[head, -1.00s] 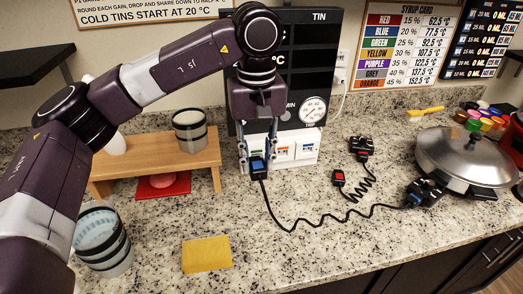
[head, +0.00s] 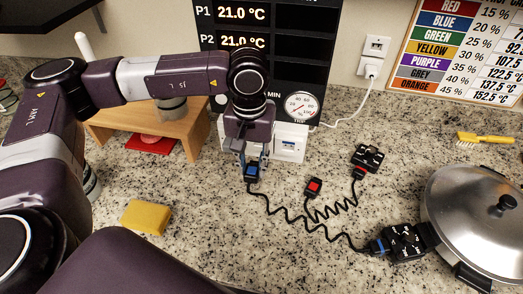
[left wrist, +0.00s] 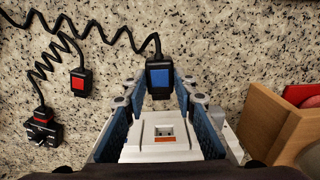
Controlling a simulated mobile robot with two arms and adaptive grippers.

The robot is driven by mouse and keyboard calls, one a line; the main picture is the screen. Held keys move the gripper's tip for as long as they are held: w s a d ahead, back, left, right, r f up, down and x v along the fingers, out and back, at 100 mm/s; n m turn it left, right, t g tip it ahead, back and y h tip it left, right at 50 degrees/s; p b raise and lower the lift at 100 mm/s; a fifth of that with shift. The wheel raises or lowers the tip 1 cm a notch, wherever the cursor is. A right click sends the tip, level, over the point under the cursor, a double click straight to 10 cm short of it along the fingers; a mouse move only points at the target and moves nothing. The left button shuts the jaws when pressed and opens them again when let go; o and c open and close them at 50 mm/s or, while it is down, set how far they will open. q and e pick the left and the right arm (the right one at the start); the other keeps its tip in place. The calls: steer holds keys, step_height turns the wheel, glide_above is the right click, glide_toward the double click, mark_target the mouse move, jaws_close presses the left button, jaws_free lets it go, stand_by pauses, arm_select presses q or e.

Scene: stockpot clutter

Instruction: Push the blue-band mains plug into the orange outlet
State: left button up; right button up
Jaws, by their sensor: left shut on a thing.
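The blue-band mains plug (head: 252,173) is dark with a blue patch, and its black cord hangs from it. My left gripper (head: 250,160) is shut on it, pointing down in front of the white outlet unit (head: 290,142). In the left wrist view the plug (left wrist: 159,77) sits between the blue-grey fingers. The orange outlet (left wrist: 165,139), a white socket face with an orange strip, shows between the fingers, apart from the plug in the picture. In the head view my left gripper hides part of the unit. My right gripper is not in view.
A red-band plug (head: 314,187) lies on the counter, its coiled cord running to a black block (head: 367,157). The blue-band cord runs to a block (head: 405,242) by the lidded pot (head: 482,215). A yellow sponge (head: 146,217) and wooden stand (head: 195,140) are left.

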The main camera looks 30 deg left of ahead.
arm_select(q)
steer(key=shift+s+f, duration=0.1)
steer(key=shift+f, duration=0.05)
steer(key=shift+s+a, duration=0.15)
steer(key=shift+a, duration=0.1)
steer(key=shift+d+f+b, duration=0.1)
steer(key=shift+b, duration=0.25)
steer(key=shift+w, duration=0.2)
steer(key=w, duration=0.1)
steer(key=w+a+b, duration=0.1)
steer(key=w, duration=0.1)
steer(key=shift+w, duration=0.1)
steer(key=shift+w+a+b, duration=0.25)
steer(key=shift+w+b, duration=0.05)
steer(key=shift+w, duration=0.8)
steer(key=shift+b, duration=0.3)
